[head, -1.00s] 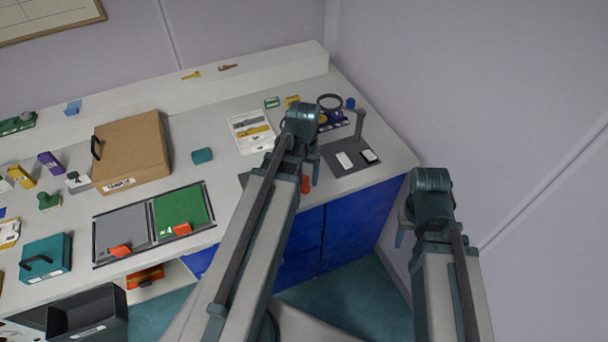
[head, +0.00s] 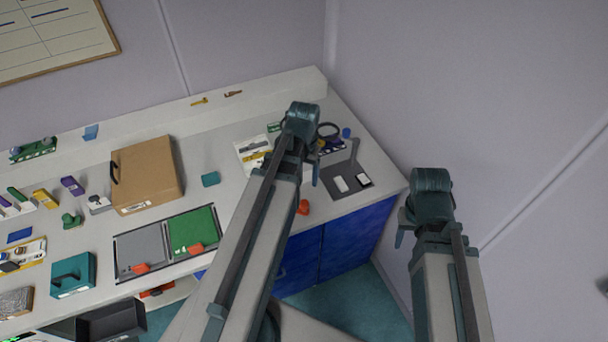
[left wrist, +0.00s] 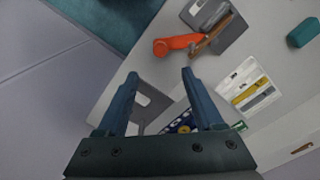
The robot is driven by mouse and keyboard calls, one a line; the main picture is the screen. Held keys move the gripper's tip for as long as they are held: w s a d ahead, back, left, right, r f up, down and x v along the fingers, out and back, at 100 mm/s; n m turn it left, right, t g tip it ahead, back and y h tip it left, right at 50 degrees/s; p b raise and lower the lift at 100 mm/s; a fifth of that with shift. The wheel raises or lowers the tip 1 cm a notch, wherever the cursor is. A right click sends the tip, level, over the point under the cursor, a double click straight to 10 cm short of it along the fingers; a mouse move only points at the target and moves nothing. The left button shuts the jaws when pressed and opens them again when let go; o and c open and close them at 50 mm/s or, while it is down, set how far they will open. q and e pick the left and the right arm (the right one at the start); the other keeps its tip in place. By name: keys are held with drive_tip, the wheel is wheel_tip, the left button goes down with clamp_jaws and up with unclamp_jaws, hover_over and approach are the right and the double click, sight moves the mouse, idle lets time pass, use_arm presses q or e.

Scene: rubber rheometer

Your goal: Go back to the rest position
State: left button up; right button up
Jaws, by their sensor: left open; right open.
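My left gripper (head: 314,172) hangs down at the end of the raised left arm, over the right part of the bench. In the left wrist view its two fingers (left wrist: 160,78) are apart with nothing between them. An orange-red object (left wrist: 175,44) lies on the bench just past the fingertips; it also shows in the head view (head: 303,207). My right gripper (head: 401,236) hangs beyond the bench's right end, near the wall. Only part of its fingers shows, and I see nothing held there.
Blue cabinets (head: 345,240) stand below. The wall is close on the right.

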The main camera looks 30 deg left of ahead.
use_arm(q)
drive_tip(key=shift+r, duration=0.1)
idle(0.4)
drive_tip(key=s+d+f+m+b, duration=0.2)
drive_tip(key=s+d+f+b, duration=0.1)
drive_tip(key=d, duration=0.7)
drive_tip(key=s+d+f+m+y+b, duration=0.1)
drive_tip(key=s+d+f+m+b, duration=0.1)
drive_tip(key=d, duration=0.8)
drive_tip(key=shift+s+d+f+m+b, duration=0.3)
drive_tip(key=shift+s+f+b, duration=0.45)
drive_tip(key=shift+s, duration=0.4)
